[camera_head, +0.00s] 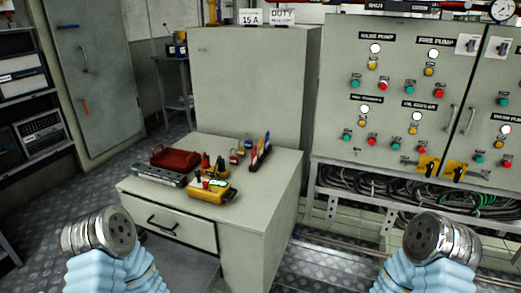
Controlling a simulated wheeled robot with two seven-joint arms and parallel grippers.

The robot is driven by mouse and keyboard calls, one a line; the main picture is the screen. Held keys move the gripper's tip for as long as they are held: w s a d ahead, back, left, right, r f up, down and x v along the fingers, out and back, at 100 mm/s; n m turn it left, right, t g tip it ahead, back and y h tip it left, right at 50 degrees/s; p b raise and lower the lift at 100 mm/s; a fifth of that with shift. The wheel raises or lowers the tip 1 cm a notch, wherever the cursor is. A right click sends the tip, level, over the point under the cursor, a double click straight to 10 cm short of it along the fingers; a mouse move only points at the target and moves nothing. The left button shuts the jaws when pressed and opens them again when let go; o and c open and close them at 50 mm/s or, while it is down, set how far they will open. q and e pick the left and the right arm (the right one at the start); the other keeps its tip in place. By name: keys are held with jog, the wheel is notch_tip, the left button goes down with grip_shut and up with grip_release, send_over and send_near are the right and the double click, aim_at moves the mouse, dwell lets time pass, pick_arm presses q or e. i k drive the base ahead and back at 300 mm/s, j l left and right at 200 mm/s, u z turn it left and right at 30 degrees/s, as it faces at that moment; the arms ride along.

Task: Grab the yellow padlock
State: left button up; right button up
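Small lock-like items stand on the grey desk (275,181). A small yellow item (220,171) behind the yellow-cased device (209,191) may be the yellow padlock, but it is too small to be sure. A small red item (205,161) stands beside it. My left gripper (121,232) is at the lower left, in front of the desk and apart from it. My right gripper (430,238) is at the lower right, in front of the control panel. Both show as round metal ends. I make out no fingers and nothing held.
A red case (175,157) and a grey toolbox-like tray (158,175) lie on the desk's left side. Coloured upright items (260,152) stand at its back. A tall grey cabinet (255,90) is behind. The control panel (390,95) is at right, with cables (400,190) below.

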aim_at(241, 151)
jog(key=j+z, duration=0.3)
jog(key=i+j+z, duration=0.1)
jog(key=j+z, duration=0.15)
jog(key=j, duration=0.3)
jog(key=j+z, duration=0.3)
jog(key=k+j+z, duration=0.1)
jog(key=j+z, duration=0.2)
jog(key=j, duration=0.2)
jog(key=k+j+z, duration=0.1)
jog(key=j+z, duration=0.2)
jog(key=j, duration=0.15)
jog(key=k+j+z, duration=0.1)
jog(key=j+z, duration=0.15)
jog(key=j, duration=0.15)
jog(key=k+j+z, duration=0.15)
jog(key=j+z, duration=0.15)
jog(key=k+j+z, duration=0.3)
jog(key=i+j, duration=0.05)
jog(key=i, duration=0.05)
